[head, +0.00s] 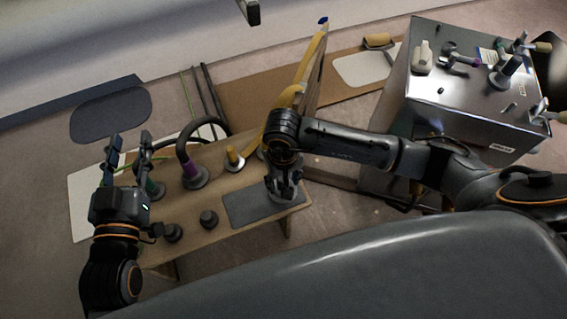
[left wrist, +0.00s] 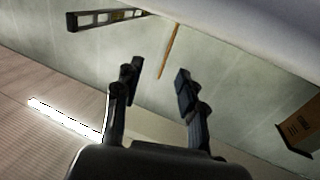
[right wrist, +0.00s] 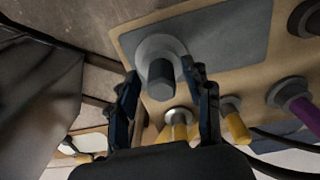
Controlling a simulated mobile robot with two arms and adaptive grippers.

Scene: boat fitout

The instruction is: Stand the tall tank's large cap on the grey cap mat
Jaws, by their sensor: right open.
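The grey cap mat (head: 245,209) lies on the wooden bench's near right part; it also shows in the right wrist view (right wrist: 225,38). A cap with a light grey round flange and dark knob (right wrist: 160,75) is between my right gripper's fingers, over the mat's corner region. Its flange seems to overlap the mat edge; I cannot tell whether it rests fully on the mat. My right gripper (head: 284,192) is open around the cap and hides most of it in the head view. My left gripper (head: 128,145) is open and empty, above the bench's left end.
A metal tank (head: 465,88) with several fittings on top stands at the right.

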